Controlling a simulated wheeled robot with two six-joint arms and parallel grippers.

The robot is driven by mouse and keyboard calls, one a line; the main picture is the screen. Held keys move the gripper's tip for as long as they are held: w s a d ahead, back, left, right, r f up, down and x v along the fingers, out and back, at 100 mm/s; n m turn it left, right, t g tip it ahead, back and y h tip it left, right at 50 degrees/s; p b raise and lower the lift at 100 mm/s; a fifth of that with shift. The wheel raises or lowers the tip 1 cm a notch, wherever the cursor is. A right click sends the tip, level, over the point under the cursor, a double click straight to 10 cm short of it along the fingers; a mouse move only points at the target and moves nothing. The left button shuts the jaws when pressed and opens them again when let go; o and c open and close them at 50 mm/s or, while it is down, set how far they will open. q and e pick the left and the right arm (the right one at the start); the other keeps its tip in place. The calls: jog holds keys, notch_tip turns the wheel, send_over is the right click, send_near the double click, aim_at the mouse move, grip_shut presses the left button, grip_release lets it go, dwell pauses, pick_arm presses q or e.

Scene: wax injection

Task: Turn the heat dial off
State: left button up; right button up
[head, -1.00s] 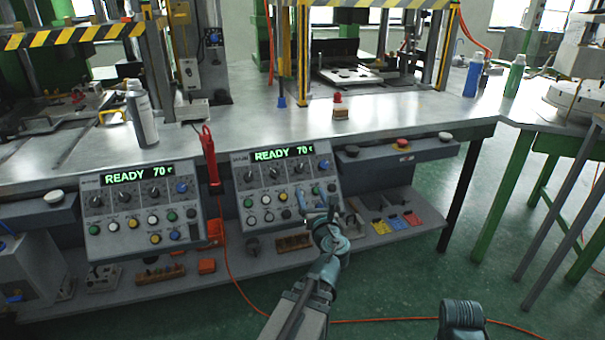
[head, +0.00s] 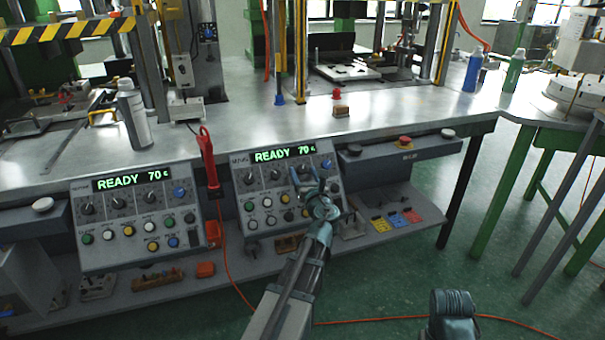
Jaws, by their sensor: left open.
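The right control panel (head: 282,222) has a lit display (head: 285,154) reading READY 70. A row of black dials (head: 276,174) runs below it, with a blue knob (head: 326,164) at the right end. The dial labels are too small to read, so I cannot tell which is the heat dial. My left gripper (head: 309,179) is open in front of this panel's right half, near the dial row. It hides part of that row and some buttons below. I cannot tell whether it touches a dial.
A similar left panel (head: 107,241) also reads READY 70. A red tool (head: 208,160) on an orange cord hangs between the panels. A side box with a red button (head: 405,142) is to the right. A lower shelf (head: 400,206) holds small parts.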

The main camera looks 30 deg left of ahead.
pick_arm(q)
grip_shut()
dwell(0.3)
